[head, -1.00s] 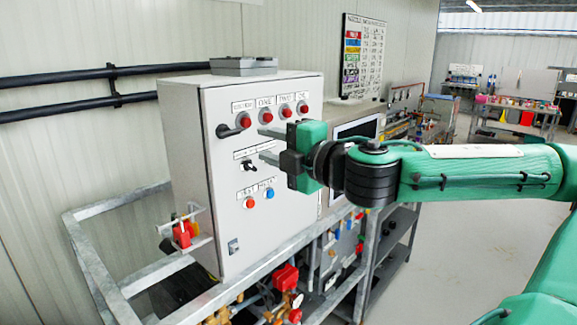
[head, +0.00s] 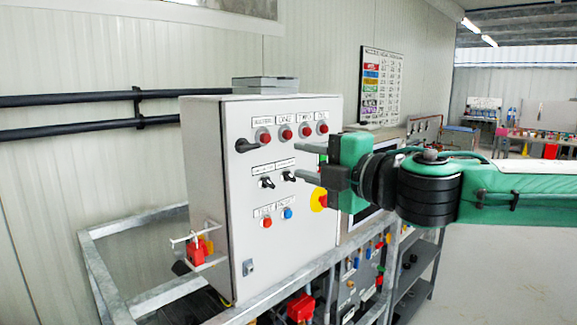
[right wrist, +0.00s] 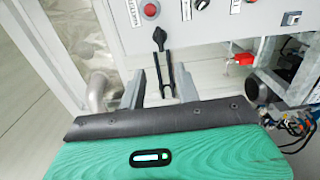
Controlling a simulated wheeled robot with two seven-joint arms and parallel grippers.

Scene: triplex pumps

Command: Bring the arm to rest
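My right gripper (head: 308,163) is in front of the grey control cabinet (head: 209,160), its fingers pointing left in the head view. The two fingers are apart and nothing is held. In the right wrist view the gripper (right wrist: 160,90) shows the same open fingers, with the cabinet's black handle (right wrist: 160,38) seen in the gap, beyond the fingertips. In the head view that handle (head: 246,146) is well left of the fingers. My green right arm (head: 470,190) comes in from the right. My left gripper is not in view.
The cabinet face has red lamps (head: 286,133), black selector switches (head: 267,182) and a yellow and red button (head: 318,201) just below the fingers. A grey metal frame (head: 85,265) surrounds the cabinet. Open floor (head: 495,270) lies to the right, with benches behind.

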